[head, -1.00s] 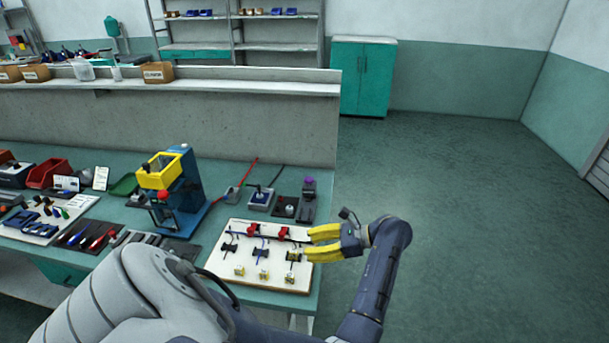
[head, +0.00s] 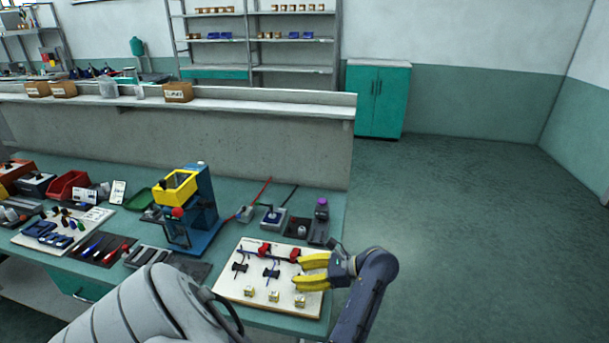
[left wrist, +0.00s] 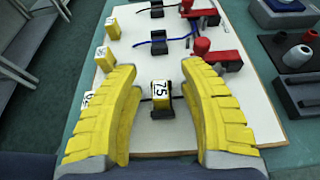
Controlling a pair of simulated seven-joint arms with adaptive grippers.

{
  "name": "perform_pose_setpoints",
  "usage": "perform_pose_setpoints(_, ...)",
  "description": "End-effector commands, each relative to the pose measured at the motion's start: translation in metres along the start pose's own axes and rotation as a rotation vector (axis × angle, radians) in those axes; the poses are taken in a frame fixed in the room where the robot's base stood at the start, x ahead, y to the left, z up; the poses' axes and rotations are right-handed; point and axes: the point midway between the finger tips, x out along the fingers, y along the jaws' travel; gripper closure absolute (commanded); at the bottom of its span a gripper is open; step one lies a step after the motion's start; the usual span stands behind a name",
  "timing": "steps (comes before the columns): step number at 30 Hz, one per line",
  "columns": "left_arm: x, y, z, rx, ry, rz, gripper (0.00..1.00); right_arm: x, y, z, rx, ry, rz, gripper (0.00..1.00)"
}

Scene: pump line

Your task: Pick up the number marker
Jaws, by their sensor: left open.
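My left gripper (head: 299,273) is open above the right side of the white board (head: 235,284), its yellow fingers pointing left in the head view. In the left wrist view, a small yellow-and-black block with a white label reading 75 (left wrist: 161,94) stands between the two spread fingers (left wrist: 157,72), apart from both. In the head view the gripper hides that block. Small yellow blocks with white labels stand along the board's near edge (head: 249,291) (head: 274,296) (head: 299,301). In the left wrist view, one is partly hidden behind the left finger. My right gripper is not in view.
Red clamps (head: 265,249) and black holders with blue wires (head: 271,274) are on the board. A blue press with a yellow top (head: 201,205) stands to its left. Grey and black tools (head: 319,226) sit behind the board. Open floor lies right of the table.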

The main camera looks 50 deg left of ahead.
Motion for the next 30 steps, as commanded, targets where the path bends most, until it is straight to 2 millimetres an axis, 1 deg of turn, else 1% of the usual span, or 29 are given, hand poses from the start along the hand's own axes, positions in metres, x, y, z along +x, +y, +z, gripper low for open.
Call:
perform_pose_setpoints(4,-0.0005,0.0001,-0.0002,0.0,0.001,0.0,0.58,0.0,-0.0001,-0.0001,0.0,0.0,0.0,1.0)
perform_pose_setpoints(5,-0.0005,0.0001,-0.0002,0.0,0.0,0.0,0.57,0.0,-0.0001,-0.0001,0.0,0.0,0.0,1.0)
perform_pose_setpoints(16,-0.0006,0.0001,-0.0002,0.0,0.0,0.0,1.0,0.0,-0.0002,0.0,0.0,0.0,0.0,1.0)
perform_pose_setpoints(30,-0.0016,0.0,0.0015,0.0,0.001,0.0,1.0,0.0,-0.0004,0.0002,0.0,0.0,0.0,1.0)
